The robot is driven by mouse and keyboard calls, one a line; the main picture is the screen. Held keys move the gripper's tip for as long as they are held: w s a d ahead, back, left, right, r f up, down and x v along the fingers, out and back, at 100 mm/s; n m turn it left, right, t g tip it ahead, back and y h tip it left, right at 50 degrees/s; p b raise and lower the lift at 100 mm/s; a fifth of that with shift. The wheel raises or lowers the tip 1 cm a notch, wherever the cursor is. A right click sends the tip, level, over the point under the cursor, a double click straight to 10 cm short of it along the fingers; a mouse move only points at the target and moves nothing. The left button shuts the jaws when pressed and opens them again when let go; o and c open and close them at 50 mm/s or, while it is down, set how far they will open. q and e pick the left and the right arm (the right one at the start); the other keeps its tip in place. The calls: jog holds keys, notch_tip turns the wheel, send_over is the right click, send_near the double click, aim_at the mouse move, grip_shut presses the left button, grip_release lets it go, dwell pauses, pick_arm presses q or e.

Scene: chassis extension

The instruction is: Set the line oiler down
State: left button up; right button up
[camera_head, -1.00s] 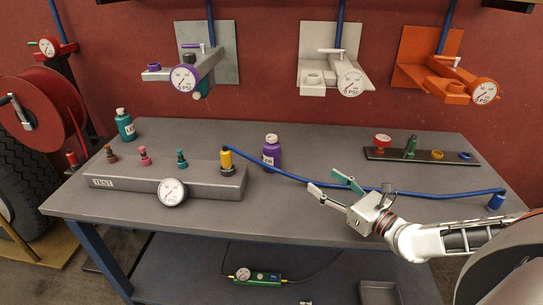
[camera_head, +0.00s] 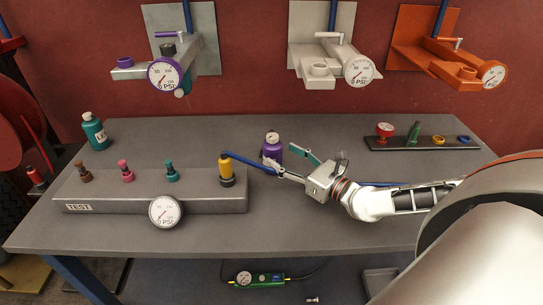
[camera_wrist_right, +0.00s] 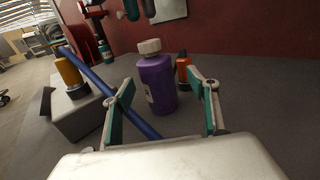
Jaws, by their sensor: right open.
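My right gripper (camera_head: 298,166) is open and empty over the bench, just right of a purple bottle (camera_head: 271,147) with a pale cap. In the right wrist view the bottle (camera_wrist_right: 158,82) stands upright beyond and between the spread fingers (camera_wrist_right: 163,112), apart from them. An orange piece with dark ends (camera_wrist_right: 183,72) stands behind it to the right; I cannot make it out in the head view. No label shows which thing is the line oiler. My left gripper is out of view.
The grey TEST block (camera_head: 150,190) carries several coloured fittings and a gauge. A teal bottle (camera_head: 95,132) stands at the back left. A dark strip (camera_head: 400,143) holds small parts at the right.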

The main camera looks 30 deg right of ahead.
aim_at(280, 154)
jog(key=x, duration=0.3)
jog(key=shift+w+a+r+p, duration=0.25)
jog(key=shift+a+r+p, duration=0.05)
jog(key=shift+a, duration=0.05)
jog(key=shift+w+a+f, duration=0.1)
jog(key=shift+w, duration=0.45)
jog(key=c, duration=1.3)
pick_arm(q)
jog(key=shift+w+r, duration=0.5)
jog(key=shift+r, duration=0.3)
